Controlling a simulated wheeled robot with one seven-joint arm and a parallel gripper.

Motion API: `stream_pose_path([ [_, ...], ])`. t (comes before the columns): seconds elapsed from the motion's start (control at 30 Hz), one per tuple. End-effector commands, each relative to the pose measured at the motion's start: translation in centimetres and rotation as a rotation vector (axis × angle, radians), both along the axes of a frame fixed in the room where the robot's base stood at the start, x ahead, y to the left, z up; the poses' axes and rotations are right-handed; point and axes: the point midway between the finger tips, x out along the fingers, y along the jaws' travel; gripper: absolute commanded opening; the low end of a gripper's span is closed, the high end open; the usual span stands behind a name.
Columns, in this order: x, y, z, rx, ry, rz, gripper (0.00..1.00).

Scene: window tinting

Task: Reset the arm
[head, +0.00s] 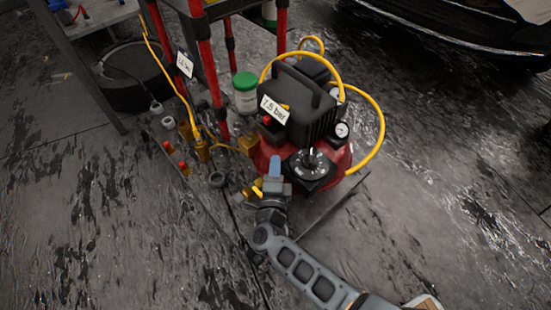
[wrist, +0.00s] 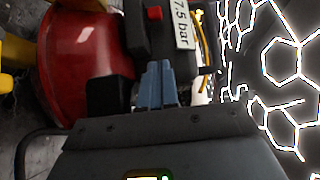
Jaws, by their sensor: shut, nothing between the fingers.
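My arm (head: 318,282) reaches up from the bottom of the head view. My gripper (head: 275,167) is at its end, with blue fingers that are shut and empty. The gripper is at the front of a red and black air compressor (head: 300,105), just left of its black dial knob (head: 310,160). In the wrist view the closed fingers (wrist: 157,85) point toward the compressor's red tank (wrist: 85,65) and its "7.5 bar" label (wrist: 183,22). I cannot tell whether the fingertips touch the compressor.
A red-posted cart (head: 204,62) stands behind left, with a green-lidded jar (head: 245,92) beside it. Brass fittings and yellow hoses (head: 378,125) lie around the compressor. A dark car (head: 470,30) is at the upper right. The floor at the right and lower left is clear.

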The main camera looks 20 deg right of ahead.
Motion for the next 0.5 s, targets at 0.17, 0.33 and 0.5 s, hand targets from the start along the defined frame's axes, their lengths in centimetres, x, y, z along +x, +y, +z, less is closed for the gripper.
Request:
stream_pose_path([
  [0.17,0.0,0.0,-0.03,0.0,0.0,0.0,0.0],
  [0.33,0.01,0.0,-0.03,0.0,0.0,0.0,0.0],
  [0.5,-0.38,-0.24,-0.11,-0.011,0.003,0.005,0.0],
])
